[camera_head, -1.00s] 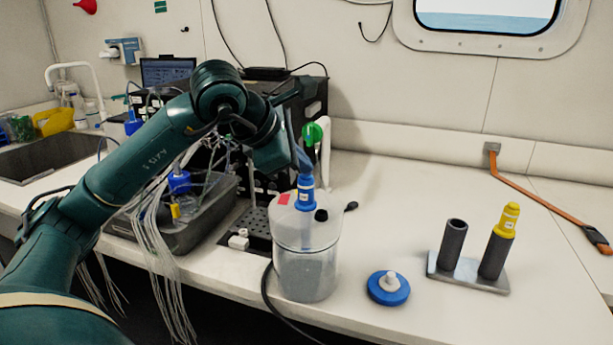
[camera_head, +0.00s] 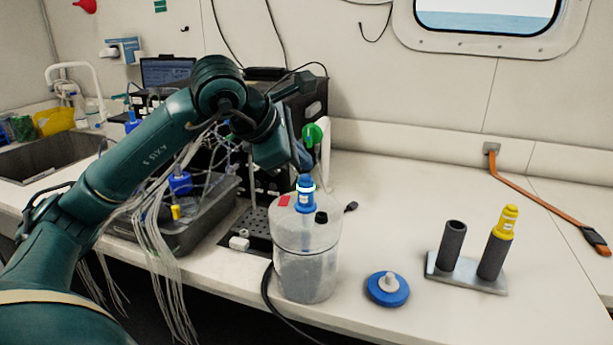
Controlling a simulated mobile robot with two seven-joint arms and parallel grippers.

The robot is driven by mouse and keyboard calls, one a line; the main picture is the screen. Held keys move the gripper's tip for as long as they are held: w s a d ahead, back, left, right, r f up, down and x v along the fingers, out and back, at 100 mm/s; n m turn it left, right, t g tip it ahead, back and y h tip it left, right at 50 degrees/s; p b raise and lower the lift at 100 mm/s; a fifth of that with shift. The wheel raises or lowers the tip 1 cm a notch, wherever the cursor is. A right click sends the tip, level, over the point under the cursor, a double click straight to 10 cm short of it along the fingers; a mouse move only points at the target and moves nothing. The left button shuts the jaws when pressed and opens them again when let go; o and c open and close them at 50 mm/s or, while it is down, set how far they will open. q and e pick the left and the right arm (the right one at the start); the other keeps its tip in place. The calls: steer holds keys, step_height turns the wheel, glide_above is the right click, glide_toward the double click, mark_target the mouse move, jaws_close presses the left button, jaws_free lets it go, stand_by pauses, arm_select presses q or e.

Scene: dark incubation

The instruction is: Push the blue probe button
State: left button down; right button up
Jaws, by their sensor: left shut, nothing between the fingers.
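The blue probe (camera_head: 306,197) stands upright in the lid of a clear jar (camera_head: 305,262) near the middle of the counter. A bright, whitish-cyan glowing ring shows around its upper part. My left gripper (camera_head: 304,163) is shut and empty, with its dark fingertips just above the probe's top. A small gap seems to lie between them, though I cannot be sure. My right gripper is not in view.
A blue disc with a white knob (camera_head: 388,288) lies right of the jar. A grey holder (camera_head: 466,273) carries a yellow probe (camera_head: 503,223) and an empty tube. A grey bin (camera_head: 180,235) with tubing stands left. The right counter is mostly clear.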

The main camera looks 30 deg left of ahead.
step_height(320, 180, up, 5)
steer(key=p, duration=0.4)
steer(key=shift+p, duration=0.3)
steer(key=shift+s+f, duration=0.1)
